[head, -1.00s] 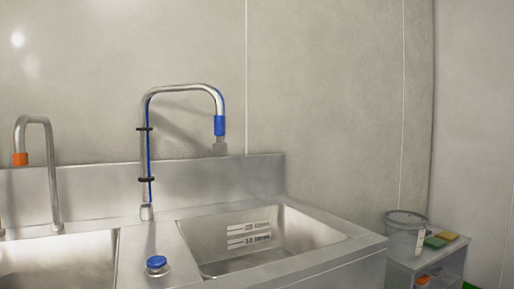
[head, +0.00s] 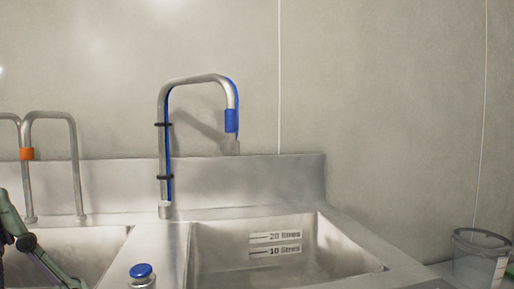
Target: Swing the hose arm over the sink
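The hose arm (head: 200,80) is a silver arched pipe with a blue hose along it, held by black clips. It rises from the sink's back ledge and bends to the right. Its blue sleeve (head: 231,121) and grey nozzle end (head: 231,146) hang high in front of the back wall, near the top of the splashback. The right sink basin (head: 225,262), marked 20 litres and 10 litres, lies lower and in front. I cannot tell how far the nozzle reaches forward. Green links of my arm show at the lower left, apart from the hose arm; my gripper is out of view.
A left basin (head: 105,246) has bent silver pipes with an orange band (head: 27,154) behind it. A blue-capped knob (head: 141,271) stands on the front divider between the basins. A clear bucket (head: 478,262) stands at the right. The air above the right basin is clear.

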